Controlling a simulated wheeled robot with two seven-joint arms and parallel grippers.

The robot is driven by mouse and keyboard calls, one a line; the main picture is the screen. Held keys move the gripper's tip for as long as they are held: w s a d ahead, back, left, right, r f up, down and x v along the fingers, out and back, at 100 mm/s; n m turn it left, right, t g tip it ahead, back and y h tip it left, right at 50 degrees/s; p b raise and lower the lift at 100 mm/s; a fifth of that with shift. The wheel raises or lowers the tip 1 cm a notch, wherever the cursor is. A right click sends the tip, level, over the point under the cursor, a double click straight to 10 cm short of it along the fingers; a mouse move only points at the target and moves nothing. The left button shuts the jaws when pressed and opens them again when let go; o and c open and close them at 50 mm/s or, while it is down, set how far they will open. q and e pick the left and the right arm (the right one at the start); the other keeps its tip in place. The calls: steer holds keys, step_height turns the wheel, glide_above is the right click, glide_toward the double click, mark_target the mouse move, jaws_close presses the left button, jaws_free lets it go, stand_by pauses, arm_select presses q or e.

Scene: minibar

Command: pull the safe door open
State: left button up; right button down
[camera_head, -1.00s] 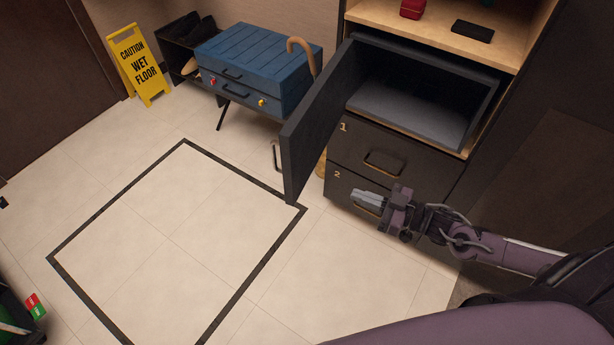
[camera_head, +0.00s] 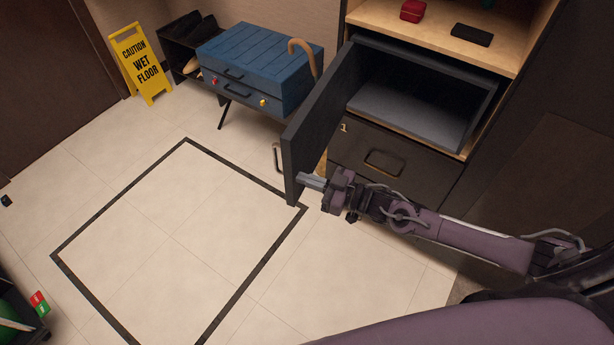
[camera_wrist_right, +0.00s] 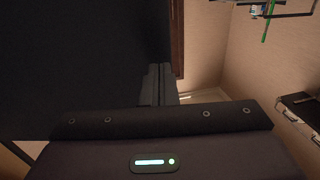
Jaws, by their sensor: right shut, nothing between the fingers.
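The dark grey safe door (camera_head: 318,125) stands swung wide open to the left of the safe (camera_head: 415,110), whose inside looks empty. Its metal handle (camera_head: 277,158) shows on the door's far left side. My right gripper (camera_head: 306,180) is shut and empty, with its fingertips at the lower part of the door's inner face; I cannot tell whether they touch. In the right wrist view the dark door (camera_wrist_right: 80,60) fills the left, with the shut fingers (camera_wrist_right: 158,85) beside it. My left gripper is not in view.
Below the safe is a drawer marked 1 (camera_head: 385,162). A blue suitcase (camera_head: 255,65) on a stand is behind the door. A red box (camera_head: 412,11) and a black wallet-like item (camera_head: 472,36) lie on the shelf above.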

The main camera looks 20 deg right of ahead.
steer(key=shift+w+a, duration=0.15)
steer(key=w+a+m+t+h+b, duration=0.3)
steer(key=w+a+b, duration=0.3)
steer(key=w+a, duration=0.6)
steer(key=shift+w+h+b, duration=0.3)
steer(key=shift+w+h, duration=0.1)
